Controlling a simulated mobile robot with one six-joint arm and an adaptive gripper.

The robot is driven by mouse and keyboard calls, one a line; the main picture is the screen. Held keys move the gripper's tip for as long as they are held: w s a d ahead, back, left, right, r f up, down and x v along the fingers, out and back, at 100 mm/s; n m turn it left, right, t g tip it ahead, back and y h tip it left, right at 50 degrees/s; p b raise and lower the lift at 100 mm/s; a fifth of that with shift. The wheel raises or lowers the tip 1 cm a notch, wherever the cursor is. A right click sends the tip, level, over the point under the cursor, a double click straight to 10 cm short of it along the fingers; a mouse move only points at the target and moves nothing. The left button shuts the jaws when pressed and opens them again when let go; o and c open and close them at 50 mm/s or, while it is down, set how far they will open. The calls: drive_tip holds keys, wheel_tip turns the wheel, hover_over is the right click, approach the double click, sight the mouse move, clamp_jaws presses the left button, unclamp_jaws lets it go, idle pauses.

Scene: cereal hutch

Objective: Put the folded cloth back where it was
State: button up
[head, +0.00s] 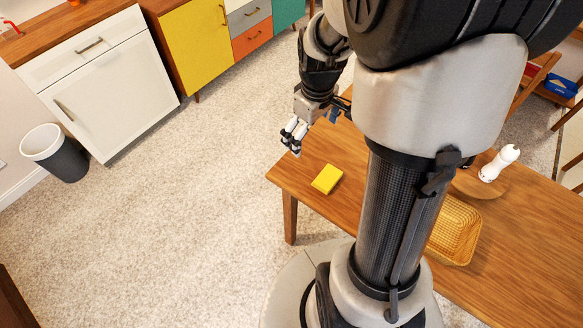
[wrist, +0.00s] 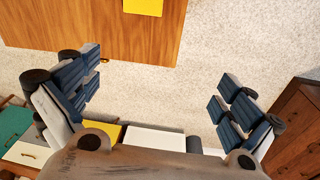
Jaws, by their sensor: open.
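A small yellow rectangular thing (head: 327,179), which looks like the folded cloth, lies flat on the wooden table (head: 300,183) near its left corner. It also shows cut off at the top edge of the wrist view (wrist: 143,7). My gripper (head: 291,140) is open and empty, above and to the left of the cloth in the head view, apart from it.
A wicker tray (head: 455,230) and a round board (head: 482,184) with a white mill (head: 500,163) are on the table, partly behind my column. A white cabinet (head: 110,90), a yellow cabinet (head: 198,45) and a bin (head: 55,153) stand at the left. Open carpet lies between.

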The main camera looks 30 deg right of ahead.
drive_tip(key=s+a+r+m+t, duration=0.3)
drive_tip(key=s+a+r, duration=1.1)
drive_tip(key=s+a, duration=0.1)
drive_tip(key=shift+a+y, duration=0.2)
drive_tip(key=shift+y, duration=0.1)
